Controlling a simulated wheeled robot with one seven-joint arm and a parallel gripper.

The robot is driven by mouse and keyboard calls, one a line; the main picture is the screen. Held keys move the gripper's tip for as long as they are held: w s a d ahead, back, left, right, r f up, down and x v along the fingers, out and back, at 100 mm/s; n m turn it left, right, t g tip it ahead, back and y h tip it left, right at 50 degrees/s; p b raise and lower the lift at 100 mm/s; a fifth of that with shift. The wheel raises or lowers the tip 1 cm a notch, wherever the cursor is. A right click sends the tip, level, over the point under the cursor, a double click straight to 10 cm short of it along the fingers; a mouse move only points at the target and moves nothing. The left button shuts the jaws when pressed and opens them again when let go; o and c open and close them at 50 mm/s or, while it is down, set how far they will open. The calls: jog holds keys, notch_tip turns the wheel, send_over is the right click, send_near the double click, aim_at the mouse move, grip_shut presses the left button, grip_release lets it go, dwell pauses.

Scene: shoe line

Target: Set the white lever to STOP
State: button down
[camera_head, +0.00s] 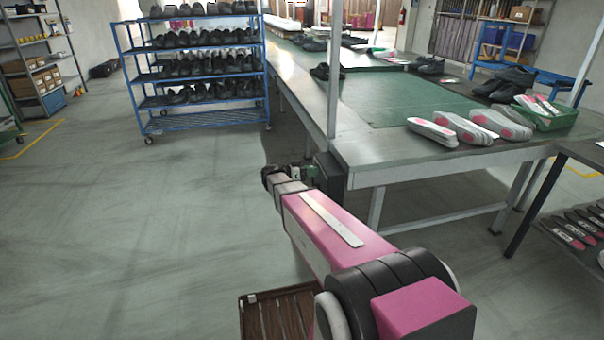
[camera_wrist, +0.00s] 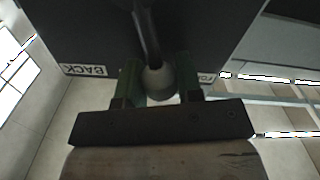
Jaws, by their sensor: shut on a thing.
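The white lever shows in the wrist view as a pale round knob (camera_wrist: 159,83) on a dark shaft that runs up the picture. It stands in front of a dark control box (camera_wrist: 80,30). My gripper (camera_wrist: 158,90) has its two green fingers on either side of the knob and is shut on it. A BACK label (camera_wrist: 85,70) is on the left of the box. Another label (camera_wrist: 206,78) on the right is partly hidden by a finger. No STOP mark can be read. In the head view my gripper (camera_head: 303,171) is at the dark box (camera_head: 331,178) by the table corner; the lever is hidden there.
A long table with a green top (camera_head: 400,97) extends behind the box, with pale shoe soles (camera_head: 465,128) and a green crate (camera_head: 545,118) on it. A blue shoe rack (camera_head: 207,122) stands back left. A brown slatted pallet (camera_head: 280,315) is at the bottom. The left floor is clear.

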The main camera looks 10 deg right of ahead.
jog(key=shift+s+r+m, duration=0.15)
jog(key=shift+s+m, duration=0.9)
jog(key=shift+m, duration=0.55)
jog(key=c, duration=0.8)
grip_release()
jog(key=a, duration=1.1)
jog(key=shift+d, duration=0.1)
